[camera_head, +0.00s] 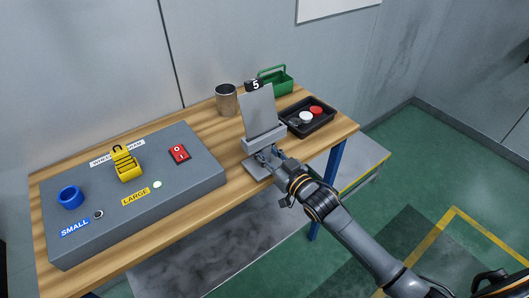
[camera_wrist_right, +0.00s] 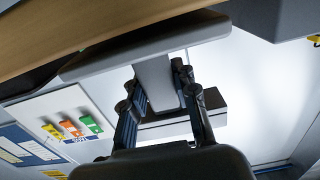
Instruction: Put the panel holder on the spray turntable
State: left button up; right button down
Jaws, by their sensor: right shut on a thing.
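The panel holder is grey, with a flat base (camera_head: 262,168), a short stem and a crossbar (camera_head: 263,139). A grey panel (camera_head: 259,110) with a black "5" tag stands in it, leaning slightly. My right gripper (camera_head: 266,157) is shut on the stem, between base and crossbar. In the right wrist view, which looks upside down, the fingers (camera_wrist_right: 164,98) flank the stem (camera_wrist_right: 156,82) and the base (camera_wrist_right: 145,45) is above them. The base is at the wooden table's front edge; whether it touches the top is unclear. I cannot identify the spray turntable. My left gripper is not in view.
A grey console (camera_head: 130,205) with a blue ring, a yellow part and a red switch (camera_head: 179,154) fills the table's left. Behind the holder are a metal cup (camera_head: 227,103) and a green basket (camera_head: 280,84). A black tray (camera_head: 319,128) with discs lies to its right.

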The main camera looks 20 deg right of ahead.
jog(key=shift+r, duration=0.65)
jog(key=s+r, duration=0.1)
jog(key=r, duration=0.1)
jog(key=s+r, duration=0.2)
jog(key=s+a+r, duration=0.1)
jog(key=r, duration=0.1)
jog(key=shift+s+a+r, duration=0.1)
jog(key=shift+s+r, duration=0.05)
jog(key=shift+r, duration=0.1)
jog(key=s+a+r+b, duration=0.25)
jog(key=s+r, duration=0.25)
jog(key=s, duration=0.4)
jog(key=s+d+f+m+t+h+p, duration=0.1)
jog(key=s+d+f+m+h, duration=0.3)
jog(key=s+f, duration=0.5)
jog(key=shift+s+d+h, duration=0.3)
jog(key=shift+d+h, duration=0.7)
jog(key=shift+h, duration=0.1)
jog(key=w+a+r+n+g+y, duration=0.1)
jog(key=w+a+r+n+y, duration=0.3)
jog(key=w+a+r+y, duration=0.2)
jog(key=w+r, duration=0.2)
jog(key=w, duration=0.1)
jog(key=shift+w+r, duration=0.2)
jog(key=shift+r, duration=0.15)
